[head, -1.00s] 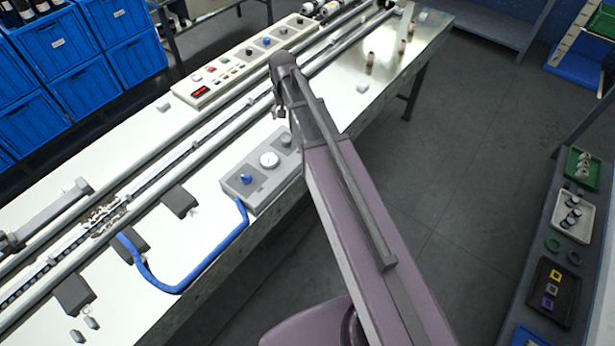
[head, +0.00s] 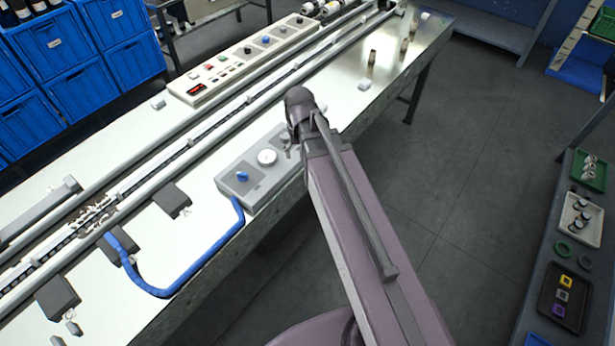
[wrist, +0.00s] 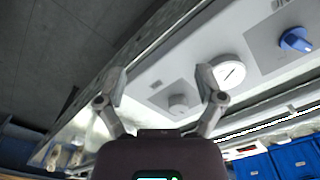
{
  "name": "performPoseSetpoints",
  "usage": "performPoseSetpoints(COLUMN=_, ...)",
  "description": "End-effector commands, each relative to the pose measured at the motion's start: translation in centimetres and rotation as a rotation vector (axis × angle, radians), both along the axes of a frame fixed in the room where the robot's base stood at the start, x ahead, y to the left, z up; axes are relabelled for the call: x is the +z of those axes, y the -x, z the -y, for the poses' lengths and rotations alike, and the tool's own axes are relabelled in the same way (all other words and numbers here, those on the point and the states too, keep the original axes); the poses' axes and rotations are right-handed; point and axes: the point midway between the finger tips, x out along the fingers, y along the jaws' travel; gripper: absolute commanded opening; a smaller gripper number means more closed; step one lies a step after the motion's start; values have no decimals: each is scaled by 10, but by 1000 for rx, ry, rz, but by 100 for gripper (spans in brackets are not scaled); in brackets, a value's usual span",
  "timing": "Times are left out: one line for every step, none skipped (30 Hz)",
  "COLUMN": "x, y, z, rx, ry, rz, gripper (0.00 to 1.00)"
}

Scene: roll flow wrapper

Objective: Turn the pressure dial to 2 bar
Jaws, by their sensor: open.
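A grey control box (head: 225,186) sits at the table's front edge. It carries a blue knob (head: 242,176), a round white gauge (head: 267,157) and a grey dial, mostly hidden by my arm in the head view. In the wrist view the grey dial (wrist: 178,104) shows between and beyond my fingers, with the gauge (wrist: 229,72) and the blue knob (wrist: 296,40) to its right. My gripper (wrist: 162,84) is open and empty, apart from the dial as far as I can tell. The dial's markings and setting are too small to read.
A blue hose (head: 170,290) loops from the box's left end. Long rails (head: 190,150) run behind the box. A cream control panel (head: 240,65) lies farther back. Small cylinders (head: 373,57) stand on the clear right part of the table.

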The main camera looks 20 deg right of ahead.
Motion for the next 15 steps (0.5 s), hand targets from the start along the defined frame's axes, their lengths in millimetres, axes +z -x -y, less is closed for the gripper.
performPoseSetpoints(x=-7, y=10, z=1, rx=9, ry=0, rz=0, gripper=87)
performPoseSetpoints(x=-9, y=13, z=1, rx=14, ry=0, rz=0, gripper=87)
performPoseSetpoints(x=-12, y=18, z=1, rx=21, ry=0, rz=0, gripper=87)
performPoseSetpoints(x=-14, y=22, z=2, rx=26, ry=0, rz=0, gripper=87)
performPoseSetpoints(x=-16, y=25, z=2, rx=32, ry=0, rz=0, gripper=87)
performPoseSetpoints(x=-18, y=30, z=3, rx=39, ry=0, rz=0, gripper=87)
performPoseSetpoints(x=-20, y=33, z=3, rx=44, ry=0, rz=0, gripper=87)
performPoseSetpoints(x=-22, y=36, z=3, rx=48, ry=0, rz=0, gripper=87)
performPoseSetpoints(x=-24, y=40, z=3, rx=54, ry=0, rz=0, gripper=87)
performPoseSetpoints(x=-25, y=43, z=4, rx=59, ry=0, rz=0, gripper=87)
performPoseSetpoints(x=-26, y=45, z=4, rx=63, ry=0, rz=0, gripper=87)
performPoseSetpoints(x=-28, y=48, z=4, rx=68, ry=0, rz=0, gripper=87)
performPoseSetpoints(x=-28, y=49, z=4, rx=71, ry=0, rz=0, gripper=87)
performPoseSetpoints(x=-29, y=51, z=4, rx=73, ry=0, rz=0, gripper=87)
performPoseSetpoints(x=-30, y=53, z=4, rx=76, ry=0, rz=0, gripper=87)
